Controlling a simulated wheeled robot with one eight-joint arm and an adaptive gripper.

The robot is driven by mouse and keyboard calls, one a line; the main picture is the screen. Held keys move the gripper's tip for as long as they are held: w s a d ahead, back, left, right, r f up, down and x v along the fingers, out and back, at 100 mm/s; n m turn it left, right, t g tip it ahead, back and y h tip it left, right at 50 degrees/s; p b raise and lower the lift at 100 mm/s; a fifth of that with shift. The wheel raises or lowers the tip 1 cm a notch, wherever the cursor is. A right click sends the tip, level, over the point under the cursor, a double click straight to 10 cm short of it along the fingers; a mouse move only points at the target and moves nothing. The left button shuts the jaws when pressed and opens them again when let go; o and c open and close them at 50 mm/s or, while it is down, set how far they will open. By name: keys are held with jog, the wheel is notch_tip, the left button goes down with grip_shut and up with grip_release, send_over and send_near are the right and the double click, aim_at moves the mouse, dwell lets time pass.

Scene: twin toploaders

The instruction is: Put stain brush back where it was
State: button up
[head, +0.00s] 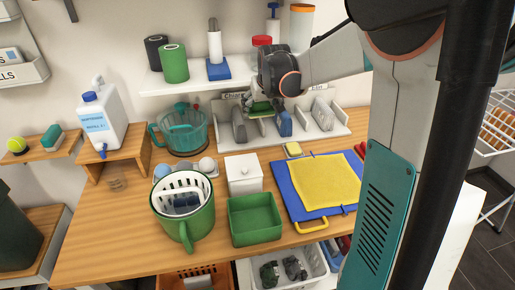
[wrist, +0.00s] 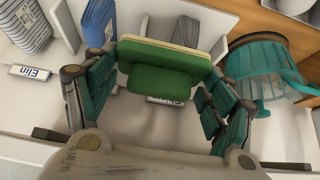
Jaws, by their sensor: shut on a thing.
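The stain brush, a green block with a pale cream edge (wrist: 165,70), is held between the teal fingers of my gripper (wrist: 160,92). In the head view the brush (head: 261,108) shows just below my gripper (head: 278,92), above the white divided rack (head: 340,132) at the back of the table. It is over the space between a grey folded item (head: 238,126) and a blue one (head: 285,123). A label is partly hidden below it in the wrist view. I cannot tell whether the brush touches the rack.
A teal-clear jug (head: 183,135) stands just left of the rack. A shelf (head: 210,82) with cans hangs behind.

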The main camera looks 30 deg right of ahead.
aim_at(259, 154)
notch_tip(259, 154, down, 20)
jog(key=b, duration=0.7)
jog(key=shift+r, duration=0.2)
jog(key=shift+f, duration=0.2)
jog(key=o, duration=1)
jog(key=shift+r, duration=0.15)
jog(key=shift+s+r, duration=0.15)
jog(key=shift+r, duration=0.2)
jog(key=p+v, duration=0.4)
jog(key=v, duration=0.7)
jog(key=shift+s+a+r, duration=0.1)
jog(key=shift+r, duration=0.05)
